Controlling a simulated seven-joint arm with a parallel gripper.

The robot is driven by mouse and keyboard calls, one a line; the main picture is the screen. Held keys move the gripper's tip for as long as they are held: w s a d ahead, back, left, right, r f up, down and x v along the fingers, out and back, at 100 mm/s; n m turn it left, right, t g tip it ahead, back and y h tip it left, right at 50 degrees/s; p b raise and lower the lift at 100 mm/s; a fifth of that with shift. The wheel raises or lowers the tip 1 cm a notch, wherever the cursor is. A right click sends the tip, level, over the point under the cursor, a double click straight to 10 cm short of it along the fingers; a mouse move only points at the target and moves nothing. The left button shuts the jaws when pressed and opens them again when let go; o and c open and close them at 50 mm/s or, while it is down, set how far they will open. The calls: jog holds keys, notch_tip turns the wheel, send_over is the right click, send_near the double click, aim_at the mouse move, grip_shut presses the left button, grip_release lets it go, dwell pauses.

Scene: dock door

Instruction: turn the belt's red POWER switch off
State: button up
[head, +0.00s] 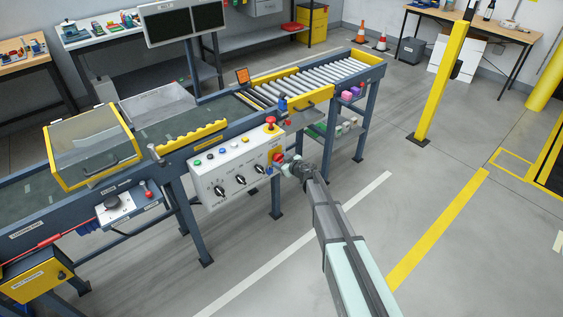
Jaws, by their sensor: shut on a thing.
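The red POWER switch (278,155) sits on a yellow plate at the right end of the belt's grey control panel (237,166). My gripper (281,165) is at the switch, coming from the lower right, and is shut on it. The fingers cover part of the switch, so its exact angle is hard to tell.
A red mushroom button (270,121) stands on top of the panel, just above the switch. Several black knobs and coloured buttons lie to its left. A yellow-framed clear cover (93,146) stands over the belt. The floor to the right is open up to a yellow post (440,85).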

jog(key=shift+m+g+y, duration=0.4)
jog(key=shift+m, duration=0.4)
jog(key=o, duration=1)
jog(key=shift+r, duration=0.1)
jog(key=shift+o, duration=0.2)
jog(key=v, duration=1.3)
jog(key=shift+s+d, duration=0.25)
jog(key=shift+d, duration=0.05)
jog(key=shift+r, duration=0.1)
